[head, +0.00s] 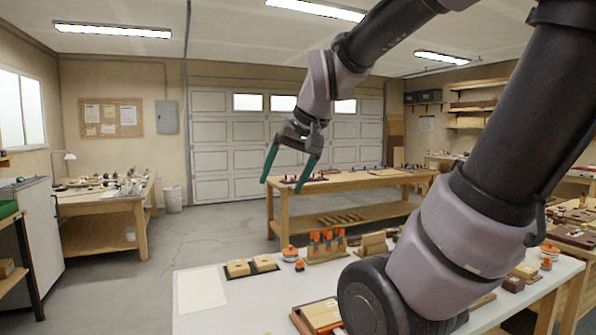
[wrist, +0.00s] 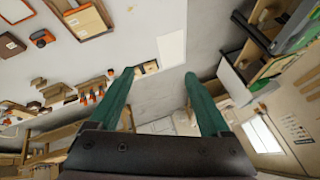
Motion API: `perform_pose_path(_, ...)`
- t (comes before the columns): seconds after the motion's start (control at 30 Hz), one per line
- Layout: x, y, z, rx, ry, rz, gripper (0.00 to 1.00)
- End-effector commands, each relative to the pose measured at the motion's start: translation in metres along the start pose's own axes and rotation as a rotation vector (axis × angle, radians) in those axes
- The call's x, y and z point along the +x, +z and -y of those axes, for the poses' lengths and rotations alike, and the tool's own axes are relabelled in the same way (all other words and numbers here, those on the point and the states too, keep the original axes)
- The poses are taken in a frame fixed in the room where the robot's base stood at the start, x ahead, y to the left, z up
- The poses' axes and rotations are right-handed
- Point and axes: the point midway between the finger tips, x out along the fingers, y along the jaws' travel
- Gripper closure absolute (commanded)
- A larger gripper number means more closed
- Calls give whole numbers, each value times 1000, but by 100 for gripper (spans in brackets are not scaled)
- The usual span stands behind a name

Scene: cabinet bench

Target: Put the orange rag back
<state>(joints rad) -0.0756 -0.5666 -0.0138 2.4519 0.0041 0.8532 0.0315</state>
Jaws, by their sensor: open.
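I cannot make out an orange rag for certain in either view. My gripper (head: 281,186) is open and empty, raised in the air above and beyond the white bench (head: 245,300). Its two green fingers spread wide in the wrist view (wrist: 160,74), with nothing between them. Orange things on the bench are an orange round container (head: 289,252), a wooden rack of orange-handled tools (head: 327,247) and a small orange item (head: 299,265). In the wrist view an orange and dark object (wrist: 42,38) lies beside wooden trays; I cannot tell what it is.
A pale sheet (head: 201,289) and two wooden blocks (head: 250,266) lie on the bench's left part. A wooden tray (head: 320,315) sits at the front, partly hidden by my arm. A wooden table (head: 345,184) stands behind, and a grey cabinet (head: 40,235) stands left. Floor between is clear.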

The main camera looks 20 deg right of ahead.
Motion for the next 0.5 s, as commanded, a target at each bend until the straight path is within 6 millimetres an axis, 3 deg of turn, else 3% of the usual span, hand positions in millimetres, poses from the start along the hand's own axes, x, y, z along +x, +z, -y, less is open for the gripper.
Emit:
perform_pose_path(0.03, -14, 5, -5, 8, -6, -33, 19)
perform_pose_path(0.2, -37, 19, -14, 21, -13, -83, 19)
perform_pose_path(0.5, -41, 22, -16, 24, -14, -92, 19)
